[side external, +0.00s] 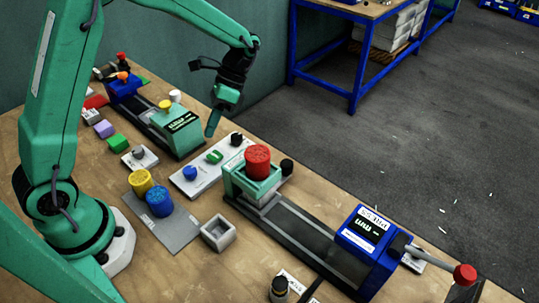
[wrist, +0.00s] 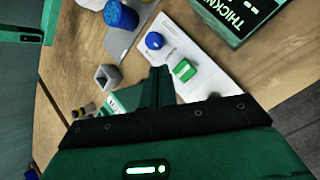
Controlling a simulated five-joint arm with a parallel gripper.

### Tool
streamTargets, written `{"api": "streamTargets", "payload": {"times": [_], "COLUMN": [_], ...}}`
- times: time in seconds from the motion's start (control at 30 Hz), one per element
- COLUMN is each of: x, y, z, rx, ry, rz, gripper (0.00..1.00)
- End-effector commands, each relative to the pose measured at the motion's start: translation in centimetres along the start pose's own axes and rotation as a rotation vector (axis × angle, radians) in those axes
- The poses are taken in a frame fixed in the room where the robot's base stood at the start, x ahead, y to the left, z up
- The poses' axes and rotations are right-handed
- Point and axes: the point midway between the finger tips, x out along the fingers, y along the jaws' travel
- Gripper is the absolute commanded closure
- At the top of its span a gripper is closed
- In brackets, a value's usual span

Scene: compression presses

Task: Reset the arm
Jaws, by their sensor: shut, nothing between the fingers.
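My gripper (side external: 213,122) is shut and empty. In the side view it hangs in the air between the rear press's teal block (side external: 185,138) and a white control panel (side external: 205,172). My upper arm reaches across from the left. In the wrist view the closed fingers (wrist: 158,76) point over the table, near the panel's green switch (wrist: 184,70) and blue knob (wrist: 154,41). I cannot tell the exact height of the fingertips. A red ribbed cylinder (side external: 257,160) sits on the teal carriage of the front press, clear of my gripper.
The front press rail (side external: 300,230) runs to a blue display block (side external: 370,242) and a red-knobbed lever (side external: 465,275). A yellow cylinder (side external: 141,182) and blue cylinder (side external: 159,201) stand on a grey plate. A square grey cup (side external: 218,232) is nearby. Floor lies beyond the table edge.

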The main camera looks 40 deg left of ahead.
Motion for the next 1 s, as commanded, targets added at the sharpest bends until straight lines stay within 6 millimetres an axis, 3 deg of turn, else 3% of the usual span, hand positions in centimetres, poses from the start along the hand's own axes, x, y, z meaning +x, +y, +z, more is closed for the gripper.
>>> {"api": "streamTargets", "payload": {"times": [0.6, 1.0], "x": [-4.0, -5.2], "y": [3.8, 6.6], "z": [5.6, 9.5], "rx": [-0.209, -0.364], "ry": [0.299, 0.547], "rz": [-0.179, -0.276], "gripper": [1.00, 1.00]}}
